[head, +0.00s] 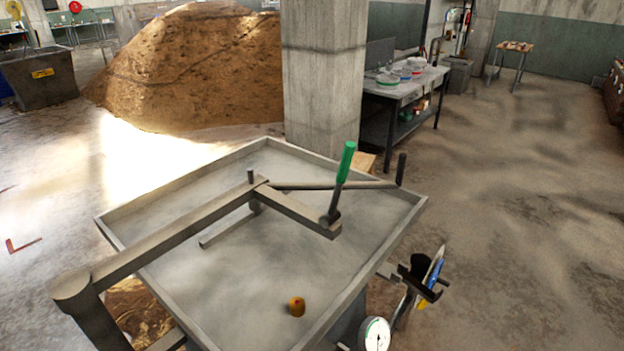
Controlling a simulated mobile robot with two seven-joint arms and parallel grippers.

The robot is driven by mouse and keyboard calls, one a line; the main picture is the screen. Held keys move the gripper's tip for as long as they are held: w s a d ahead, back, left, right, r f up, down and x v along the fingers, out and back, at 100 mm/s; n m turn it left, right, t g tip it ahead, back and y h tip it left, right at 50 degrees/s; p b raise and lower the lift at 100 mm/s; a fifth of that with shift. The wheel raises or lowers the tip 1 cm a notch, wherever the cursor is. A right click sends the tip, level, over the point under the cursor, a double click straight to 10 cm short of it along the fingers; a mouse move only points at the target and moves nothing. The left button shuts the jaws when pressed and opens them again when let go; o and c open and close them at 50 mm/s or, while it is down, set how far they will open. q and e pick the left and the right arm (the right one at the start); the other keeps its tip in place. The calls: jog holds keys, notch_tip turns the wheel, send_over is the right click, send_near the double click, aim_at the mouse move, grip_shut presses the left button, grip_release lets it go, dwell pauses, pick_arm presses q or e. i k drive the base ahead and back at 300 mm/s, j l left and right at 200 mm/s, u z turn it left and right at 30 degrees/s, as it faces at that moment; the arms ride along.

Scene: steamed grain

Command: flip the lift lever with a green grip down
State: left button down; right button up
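The lift lever stands up from the end of a grey angled bar (295,212) over the tray, near the middle of the head view. Its green grip (346,162) is at the top, and its dark shaft (335,201) leans slightly to the right. The shaft's lower end meets the bar at a dark pivot. Nothing touches the grip. I see neither of my grippers in this view.
A shallow grey square tray (190,295) lies under the bar, with a small orange knob (297,306) in it. A round dial gauge (375,335) and a black holder (419,277) are at its right side. A concrete pillar (323,75) stands behind.

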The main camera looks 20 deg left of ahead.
aim_at(329, 217)
jog(key=k+j, duration=0.15)
jog(key=j, duration=0.15)
jog(key=k+j, duration=0.15)
jog(key=j, duration=0.2)
jog(key=k+j, duration=0.15)
jog(key=j, duration=0.15)
jog(key=k+j, duration=0.15)
jog(key=j, duration=0.2)
jog(key=l+u, duration=0.2)
jog(key=u, duration=0.2)
jog(key=i+l+u, duration=0.1)
jog(key=l+u, duration=0.35)
jog(key=u, duration=0.3)
